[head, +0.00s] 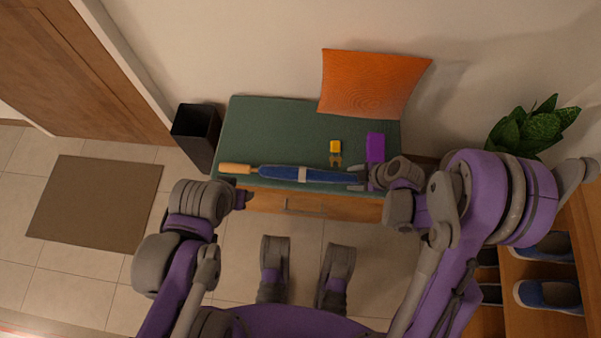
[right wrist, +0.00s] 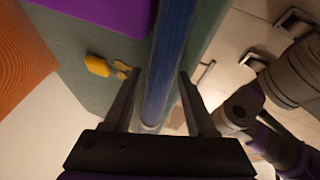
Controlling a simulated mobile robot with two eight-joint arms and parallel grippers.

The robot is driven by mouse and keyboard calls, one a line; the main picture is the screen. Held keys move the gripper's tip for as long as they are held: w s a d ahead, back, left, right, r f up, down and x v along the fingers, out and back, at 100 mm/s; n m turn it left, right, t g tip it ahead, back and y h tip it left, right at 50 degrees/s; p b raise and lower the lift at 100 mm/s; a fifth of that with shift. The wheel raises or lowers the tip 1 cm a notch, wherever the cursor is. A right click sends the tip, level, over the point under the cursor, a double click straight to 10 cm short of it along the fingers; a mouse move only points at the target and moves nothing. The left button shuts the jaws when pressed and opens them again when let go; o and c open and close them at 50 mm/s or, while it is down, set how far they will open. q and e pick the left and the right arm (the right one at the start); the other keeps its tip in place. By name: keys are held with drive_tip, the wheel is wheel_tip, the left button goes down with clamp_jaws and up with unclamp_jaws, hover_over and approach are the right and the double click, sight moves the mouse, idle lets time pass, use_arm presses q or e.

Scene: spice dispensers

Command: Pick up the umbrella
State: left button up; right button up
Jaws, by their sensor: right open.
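The folded blue umbrella (head: 285,173) with a wooden handle and a pale band lies lengthwise along the front of the green bench top in the head view. My right gripper (head: 357,179) is at its right end. In the right wrist view, the blue umbrella (right wrist: 172,55) runs between the two spread fingers of my right gripper (right wrist: 159,76). The fingers are open; I cannot tell whether either touches it. My left gripper (head: 241,198) is near the bench's front left corner, just below the handle; its jaws are too small to read.
The bench (head: 260,125) also holds an orange cushion (head: 365,84), a purple box (head: 375,147) and a small yellow object with keys (head: 335,147). A dark bin (head: 198,132) stands left of it. A plant (head: 535,130) and shoe rack are at right.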

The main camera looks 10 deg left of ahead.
clamp_jaws()
idle(0.5)
